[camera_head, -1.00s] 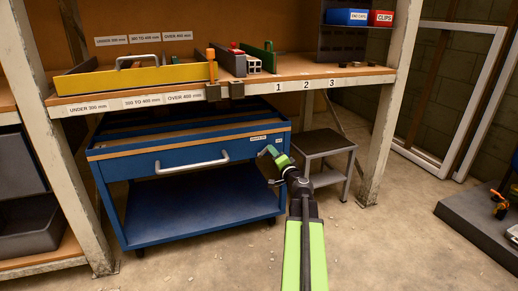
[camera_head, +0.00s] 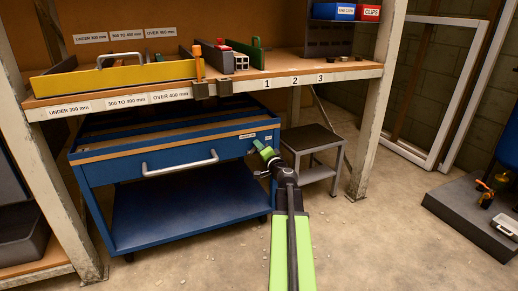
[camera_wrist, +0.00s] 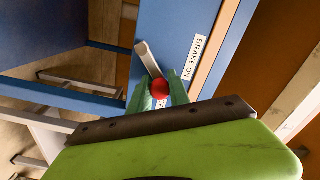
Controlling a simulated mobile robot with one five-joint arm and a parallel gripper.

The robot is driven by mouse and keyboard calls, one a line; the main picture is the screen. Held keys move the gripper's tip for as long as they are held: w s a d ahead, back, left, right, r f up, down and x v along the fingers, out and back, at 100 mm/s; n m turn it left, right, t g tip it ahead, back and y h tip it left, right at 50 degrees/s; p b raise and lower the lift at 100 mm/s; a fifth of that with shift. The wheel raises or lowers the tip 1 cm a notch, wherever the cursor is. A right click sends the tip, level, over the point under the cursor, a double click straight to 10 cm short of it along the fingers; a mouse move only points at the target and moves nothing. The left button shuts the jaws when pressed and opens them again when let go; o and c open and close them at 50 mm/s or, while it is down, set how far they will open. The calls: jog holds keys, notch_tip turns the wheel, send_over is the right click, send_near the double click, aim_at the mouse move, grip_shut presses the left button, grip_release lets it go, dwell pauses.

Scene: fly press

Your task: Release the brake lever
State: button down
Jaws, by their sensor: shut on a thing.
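The brake lever (camera_wrist: 147,57) is a short pale grey bar with a red ball knob (camera_wrist: 159,88). In the wrist view it stands at the corner of the blue cart, beside a "BRAKE ON" label (camera_wrist: 193,57). My gripper (camera_wrist: 160,90) has its two green fingers on either side of the red knob, shut on it. In the head view my gripper (camera_head: 262,150) is at the front right corner of the blue cart (camera_head: 120,172); the lever is hidden there by the fingers.
The cart stands under a wooden workbench (camera_head: 285,72) with a pale post (camera_head: 375,110) at its right. A small dark-topped step stool (camera_head: 312,138) stands close right of my gripper. A grey platform (camera_head: 465,210) lies at far right. The floor in front is clear.

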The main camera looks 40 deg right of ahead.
jog(key=shift+f, duration=0.1)
jog(key=shift+d+f+m+b, duration=0.1)
jog(key=shift+f+m+b, duration=0.2)
jog(key=shift+m, duration=0.2)
jog(key=shift+s+d+m, duration=0.1)
jog(key=shift+s+m, duration=0.05)
jog(key=shift+m, duration=0.55)
jog(key=c, duration=1.2)
grip_release()
jog(key=shift+f, duration=0.1)
